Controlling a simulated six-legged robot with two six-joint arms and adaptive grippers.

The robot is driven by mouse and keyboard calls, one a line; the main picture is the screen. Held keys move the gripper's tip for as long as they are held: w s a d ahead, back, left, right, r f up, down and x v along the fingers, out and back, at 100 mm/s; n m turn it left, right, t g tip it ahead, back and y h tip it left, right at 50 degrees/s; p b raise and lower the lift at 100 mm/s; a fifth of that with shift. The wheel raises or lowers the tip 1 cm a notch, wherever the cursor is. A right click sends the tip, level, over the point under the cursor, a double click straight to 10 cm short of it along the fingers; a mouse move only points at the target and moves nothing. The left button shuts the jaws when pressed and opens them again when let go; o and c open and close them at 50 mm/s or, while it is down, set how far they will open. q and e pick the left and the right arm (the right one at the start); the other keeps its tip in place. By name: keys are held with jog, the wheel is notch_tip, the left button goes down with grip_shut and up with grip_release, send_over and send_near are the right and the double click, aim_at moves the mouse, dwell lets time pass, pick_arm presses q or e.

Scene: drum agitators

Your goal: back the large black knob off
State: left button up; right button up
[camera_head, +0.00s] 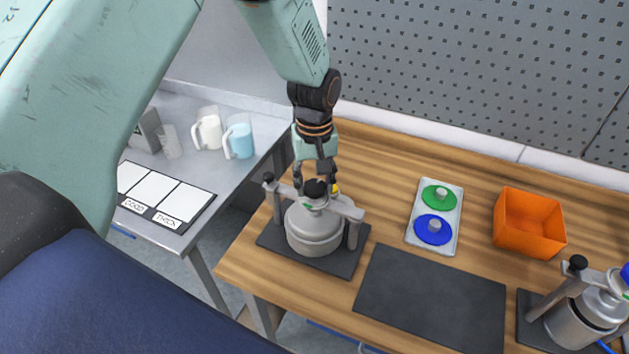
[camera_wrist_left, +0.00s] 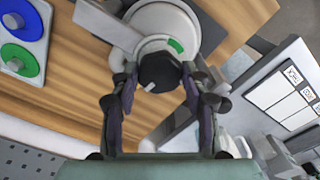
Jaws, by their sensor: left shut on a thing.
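The large black knob (camera_wrist_left: 158,72) sits on top of the grey agitator (camera_head: 313,232), in the middle of its crossbar. It also shows in the head view (camera_head: 316,189), partly hidden by my fingers. My left gripper (camera_wrist_left: 160,85) comes down from above and is shut on the knob, one finger on each side. A white mark shows on the knob's edge, and a green patch lies on the grey top beside it. A smaller black knob (camera_head: 268,178) stands at the left end of the crossbar. My right gripper is not in view.
The agitator stands on a dark mat at the wooden table's left end. A tray (camera_head: 446,209) with green and blue discs, an orange bin (camera_head: 529,222) and a bare dark mat (camera_head: 431,301) lie to the right. A second agitator (camera_head: 582,315) stands far right. Jugs (camera_head: 239,137) stand on the grey table.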

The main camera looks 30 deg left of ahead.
aim_at(314, 185)
pick_arm(q)
jog(key=shift+s+f, duration=0.15)
jog(key=shift+s, duration=0.05)
jog(key=o, duration=1.1)
jog(key=shift+w+a, duration=0.1)
jog(key=shift+w, duration=0.2)
jog(key=shift+o, duration=0.2)
jog(key=shift+s, duration=0.1)
jog(key=shift+r, duration=0.2)
notch_tip(314, 185, up, 12)
jog(key=shift+f, duration=0.15)
